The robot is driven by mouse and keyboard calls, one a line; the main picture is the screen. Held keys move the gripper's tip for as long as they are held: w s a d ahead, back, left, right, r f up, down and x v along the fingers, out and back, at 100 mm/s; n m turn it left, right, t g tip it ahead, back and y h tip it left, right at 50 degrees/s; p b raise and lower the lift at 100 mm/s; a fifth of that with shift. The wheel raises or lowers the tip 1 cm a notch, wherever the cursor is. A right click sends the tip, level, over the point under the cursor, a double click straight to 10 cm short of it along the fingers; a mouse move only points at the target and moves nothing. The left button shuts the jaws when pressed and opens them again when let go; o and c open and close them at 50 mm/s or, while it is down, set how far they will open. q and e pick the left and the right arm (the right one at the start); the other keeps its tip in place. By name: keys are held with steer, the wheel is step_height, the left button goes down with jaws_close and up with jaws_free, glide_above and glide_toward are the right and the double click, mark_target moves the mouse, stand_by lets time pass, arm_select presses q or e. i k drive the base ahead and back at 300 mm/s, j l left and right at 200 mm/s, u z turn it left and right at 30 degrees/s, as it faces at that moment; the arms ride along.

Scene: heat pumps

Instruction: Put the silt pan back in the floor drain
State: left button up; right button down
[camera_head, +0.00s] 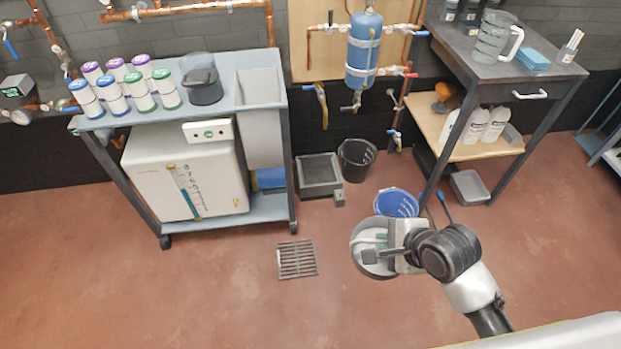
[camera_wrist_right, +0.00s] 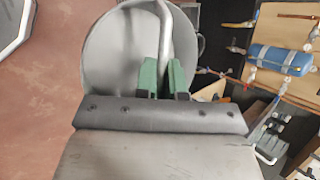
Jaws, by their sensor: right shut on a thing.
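The silt pan is a round grey pan with a pale handle; it shows in the head view (camera_head: 358,262) right of the floor drain. My right gripper (camera_head: 380,246) is at the pan, with its green fingers shut on the handle. In the right wrist view the pan (camera_wrist_right: 108,62) fills the upper middle, with the green fingers (camera_wrist_right: 162,78) on either side of the pale handle. The floor drain shows as a slotted grey grate (camera_head: 297,259) in the red floor; I cannot tell whether the grate covers the opening. My left gripper is not in view.
A wheeled blue-grey cart (camera_head: 220,122) stands at the back left. A grey box (camera_head: 319,174), a black bucket (camera_head: 357,159) and a blue bucket (camera_head: 396,202) stand behind the drain and pan. A dark table (camera_head: 510,70) is at the right. Floor around the drain is clear.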

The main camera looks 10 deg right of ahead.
mark_target(318, 180)
steer(key=i+l+u, duration=0.15)
steer(key=u, duration=0.2)
steer(key=l+u, duration=0.35)
steer(key=i+l+u, duration=0.15)
steer(key=u, duration=0.15)
steer(key=i+l+u, duration=0.15)
steer(key=l, duration=0.95)
steer(key=l+u, duration=0.15)
steer(key=l, duration=0.95)
